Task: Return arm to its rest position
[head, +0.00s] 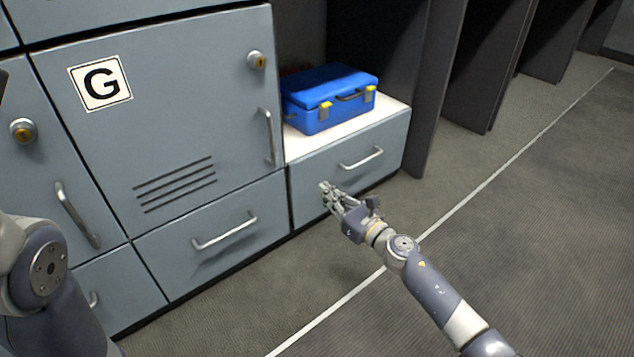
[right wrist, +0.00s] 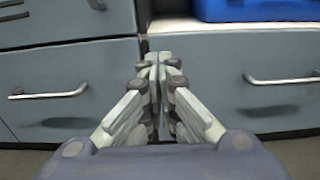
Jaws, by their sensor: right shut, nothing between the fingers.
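My right arm reaches in from the lower right in the head view. Its gripper (head: 327,188) is in front of the drawer under the blue case, apart from the handle. In the right wrist view the two fingers (right wrist: 152,60) meet at their tips, shut with nothing between them. My left arm (head: 45,275) shows only in part at the left edge of the head view. Its gripper is out of the picture.
A blue case (head: 325,100) with yellow latches lies on a white shelf top (head: 300,147) above the drawer (head: 385,140). A grey locker door marked G (head: 190,120) stands to the left. The floor (head: 480,200) on the right is clear, with a white line.

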